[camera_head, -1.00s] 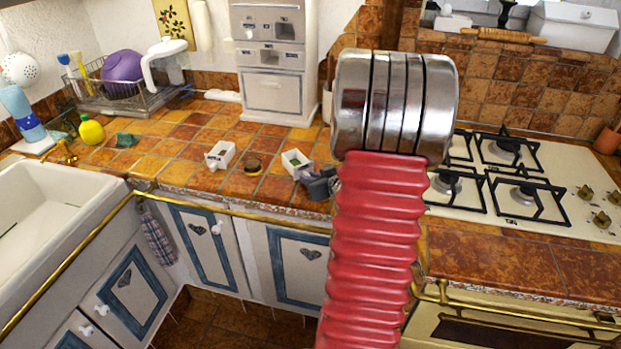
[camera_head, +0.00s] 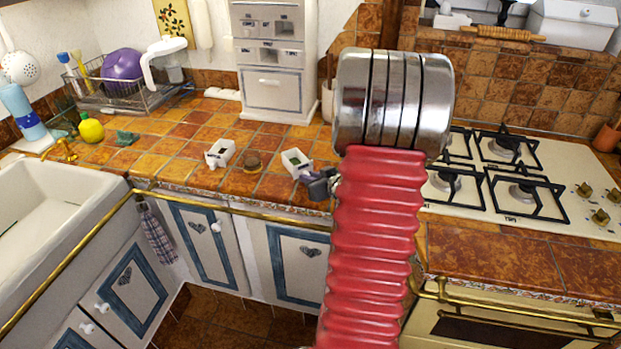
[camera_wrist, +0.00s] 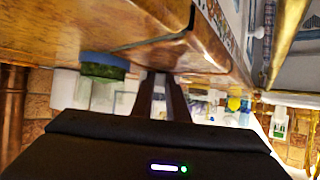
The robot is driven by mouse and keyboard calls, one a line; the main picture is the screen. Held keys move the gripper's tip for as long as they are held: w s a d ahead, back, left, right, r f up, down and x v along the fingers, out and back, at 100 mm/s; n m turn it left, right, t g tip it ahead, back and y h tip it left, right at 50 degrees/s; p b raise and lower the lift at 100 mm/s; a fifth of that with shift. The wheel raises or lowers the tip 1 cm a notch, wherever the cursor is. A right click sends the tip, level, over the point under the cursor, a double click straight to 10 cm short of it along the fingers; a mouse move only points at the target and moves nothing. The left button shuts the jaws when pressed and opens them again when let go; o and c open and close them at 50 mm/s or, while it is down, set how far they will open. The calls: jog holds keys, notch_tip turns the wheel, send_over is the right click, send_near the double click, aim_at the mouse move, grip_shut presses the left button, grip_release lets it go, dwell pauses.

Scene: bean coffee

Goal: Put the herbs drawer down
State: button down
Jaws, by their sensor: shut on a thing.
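The herbs drawer (camera_head: 296,161) is a small white open box with green contents. It is on or just above the tiled counter near its front edge; I cannot tell whether it touches. My dark gripper (camera_head: 308,176) is at its near right end, shut on it. The grip itself is too small to see clearly in the head view. In the wrist view my gripper's dark fingers (camera_wrist: 162,92) point away from the camera, and the drawer cannot be made out clearly between them.
A white cabinet with drawers (camera_head: 275,70) stands behind. The stove (camera_head: 520,185) is at right, the sink (camera_head: 50,215) at left. My red arm hides part of the counter.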

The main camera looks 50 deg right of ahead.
jog(key=shift+s+a+f, duration=0.2)
jog(key=shift+f, duration=0.55)
jog(key=c, duration=1.6)
grip_release()
jog(key=shift+c, duration=0.2)
jog(key=shift+a, duration=0.1)
jog(key=v, duration=0.4)
jog(key=r+v, duration=0.1)
jog(key=v, duration=0.3)
jog(key=d+v, duration=0.1)
jog(key=v, duration=0.3)
jog(key=shift+r, duration=0.25)
jog(key=shift+s+a+r, duration=0.25)
jog(key=shift+s+r, duration=0.1)
jog(key=shift+s, duration=0.25)
